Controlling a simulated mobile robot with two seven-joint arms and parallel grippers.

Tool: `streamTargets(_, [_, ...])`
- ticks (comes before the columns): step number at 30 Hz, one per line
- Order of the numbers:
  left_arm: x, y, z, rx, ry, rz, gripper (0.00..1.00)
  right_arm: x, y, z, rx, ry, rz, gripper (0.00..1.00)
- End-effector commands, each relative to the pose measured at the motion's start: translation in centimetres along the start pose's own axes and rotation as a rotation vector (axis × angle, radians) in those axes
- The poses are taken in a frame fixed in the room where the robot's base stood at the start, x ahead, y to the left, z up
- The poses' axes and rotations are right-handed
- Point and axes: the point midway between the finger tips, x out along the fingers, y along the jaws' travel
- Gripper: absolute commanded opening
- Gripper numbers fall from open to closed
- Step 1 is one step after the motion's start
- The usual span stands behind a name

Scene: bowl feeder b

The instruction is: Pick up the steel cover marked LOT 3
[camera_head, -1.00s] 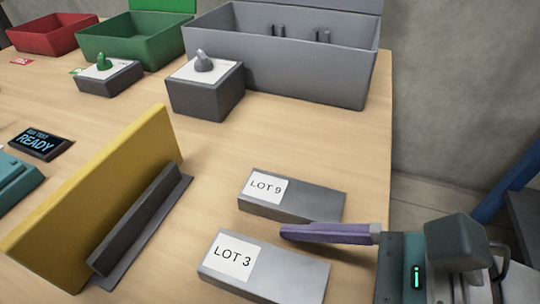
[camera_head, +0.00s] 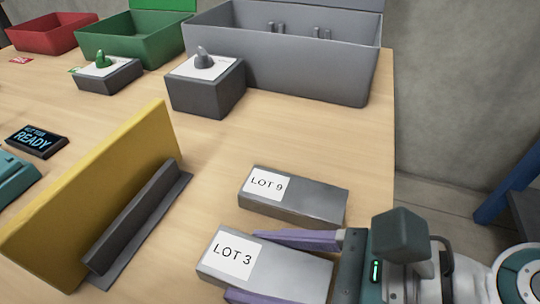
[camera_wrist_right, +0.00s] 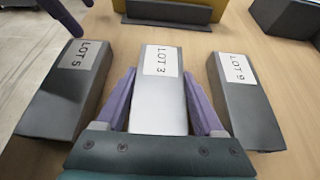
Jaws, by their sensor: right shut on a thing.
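The steel cover marked LOT 3 (camera_head: 290,268) lies on the table at the lower middle of the head view, its white label at its left end. In the right wrist view the LOT 3 cover (camera_wrist_right: 158,103) sits between the two purple fingers. My right gripper (camera_head: 262,266) is shut on it, one finger along each long side. The same gripper shows in the wrist view (camera_wrist_right: 162,100). The cover appears to rest on the table.
The LOT 9 cover (camera_head: 310,200) lies close behind the far finger. A LOT 5 cover (camera_wrist_right: 70,88) lies on the other side. A yellow panel (camera_head: 100,190) stands to the left. A grey bin (camera_head: 300,70) and two knob boxes stand behind.

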Motion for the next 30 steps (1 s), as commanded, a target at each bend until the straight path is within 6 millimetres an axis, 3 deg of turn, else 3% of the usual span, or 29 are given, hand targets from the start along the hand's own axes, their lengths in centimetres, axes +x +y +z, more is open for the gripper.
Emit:
streamTargets(1, [0.0, 0.1, 0.0, -0.002, 0.0, 0.002, 1.0, 0.0, 0.0, 0.0, 0.0, 0.0, 0.0, 0.36])
streamTargets(11, [0.0, 0.1, 0.0, -0.005, 0.0, 0.004, 1.0, 0.0, 0.0, 0.0, 0.0, 0.0, 0.0, 0.0])
streamTargets(23, [-0.4, 0.0, -0.1, -0.001, 0.0, 0.0, 1.0, -0.2, 0.0, 0.5, -0.001, -0.002, -0.001, 0.0])
streamTargets(30, [-3.1, -0.2, -1.0, 0.005, -0.001, -0.004, 1.0, -1.8, 0.0, 3.7, -0.003, -0.003, -0.001, 0.0])
